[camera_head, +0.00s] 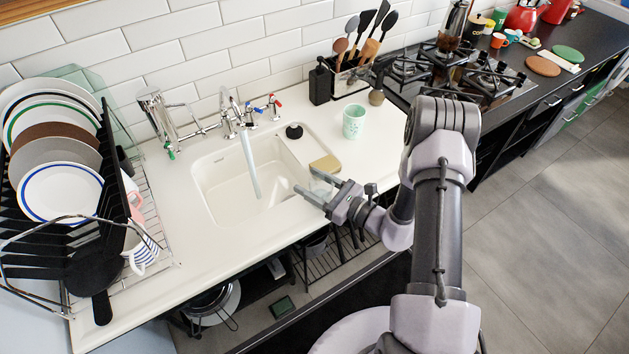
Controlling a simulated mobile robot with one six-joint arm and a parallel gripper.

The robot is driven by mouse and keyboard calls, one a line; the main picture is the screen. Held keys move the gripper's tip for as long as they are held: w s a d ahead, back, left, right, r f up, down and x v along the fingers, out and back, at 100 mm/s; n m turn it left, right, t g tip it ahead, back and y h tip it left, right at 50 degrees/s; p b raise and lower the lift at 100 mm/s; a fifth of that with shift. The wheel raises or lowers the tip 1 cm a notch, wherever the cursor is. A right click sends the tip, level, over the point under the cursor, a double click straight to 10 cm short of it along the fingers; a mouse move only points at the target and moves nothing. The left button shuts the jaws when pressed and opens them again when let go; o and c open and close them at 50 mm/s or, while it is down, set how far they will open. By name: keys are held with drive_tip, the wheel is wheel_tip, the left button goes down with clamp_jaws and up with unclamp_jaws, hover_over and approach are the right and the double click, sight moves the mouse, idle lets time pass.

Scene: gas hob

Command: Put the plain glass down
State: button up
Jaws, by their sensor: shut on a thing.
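My gripper (306,181) is over the front right edge of the sink, at the counter's front. It is shut on the plain glass (320,186), a clear, faint shape between the two fingers. The glass is hard to make out, and I cannot tell whether its base touches anything. A pale green patterned cup (353,119) stands upright on the white counter (376,140), behind and to the right of my gripper.
Water runs from the tap into the white sink (222,190). A tan sponge (325,164) lies just behind my gripper. A loaded dish rack (150,215) fills the left. A utensil holder (348,82) and gas hob (470,72) stand behind. Counter around the cup is clear.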

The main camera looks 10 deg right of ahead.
drive_tip(key=shift+a, duration=0.2)
drive_tip(key=shift+f, duration=0.2)
drive_tip(key=o, duration=1.6)
drive_tip(key=shift+r, duration=0.1)
drive_tip(key=shift+c, duration=0.2)
drive_tip(key=shift+r, duration=0.1)
